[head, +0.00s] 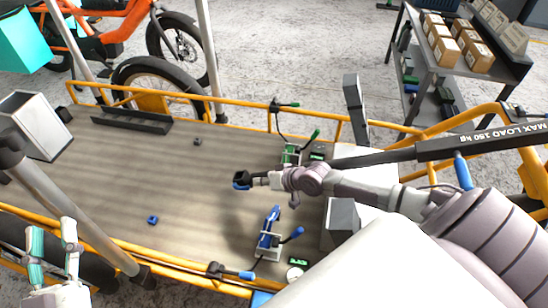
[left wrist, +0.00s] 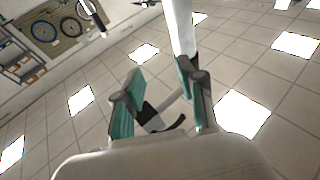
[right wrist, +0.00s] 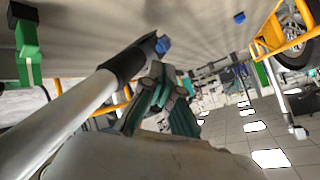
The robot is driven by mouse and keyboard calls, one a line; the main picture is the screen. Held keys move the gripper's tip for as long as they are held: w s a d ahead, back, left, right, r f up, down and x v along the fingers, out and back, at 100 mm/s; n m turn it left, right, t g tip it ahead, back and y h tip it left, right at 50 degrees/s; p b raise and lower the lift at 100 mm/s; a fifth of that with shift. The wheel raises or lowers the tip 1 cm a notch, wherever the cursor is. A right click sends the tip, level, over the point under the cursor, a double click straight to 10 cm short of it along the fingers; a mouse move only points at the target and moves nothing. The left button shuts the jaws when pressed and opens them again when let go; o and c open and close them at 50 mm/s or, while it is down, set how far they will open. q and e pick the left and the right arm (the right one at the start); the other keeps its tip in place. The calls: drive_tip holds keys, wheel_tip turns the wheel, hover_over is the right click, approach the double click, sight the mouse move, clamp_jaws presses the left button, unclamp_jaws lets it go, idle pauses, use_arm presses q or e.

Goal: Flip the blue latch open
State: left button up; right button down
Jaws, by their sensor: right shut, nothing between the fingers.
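The blue latch (head: 266,240) is on a pale block at the front right of the wooden cargo bed (head: 190,205). Its blue handle (head: 293,235) points up and right. My right gripper (head: 266,178) is shut and empty, behind the latch and apart from it in the head view. A black end piece with a blue tip (head: 242,181) shows just left of it; in the right wrist view, it caps a grey tube (right wrist: 75,115) beside my right fingers (right wrist: 160,88). My left gripper (head: 52,243) is open and empty at the lower left, far from the latch.
A green latch (head: 291,155) stands behind my right gripper. A clamp with a blue lever (head: 238,274) is on the front yellow rail. A small blue block (head: 152,219) lies on the bed. A grey post (head: 75,220) slants between my left gripper and the bed.

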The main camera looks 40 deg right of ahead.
drive_tip(key=v, duration=0.8)
drive_tip(key=shift+r, duration=0.15)
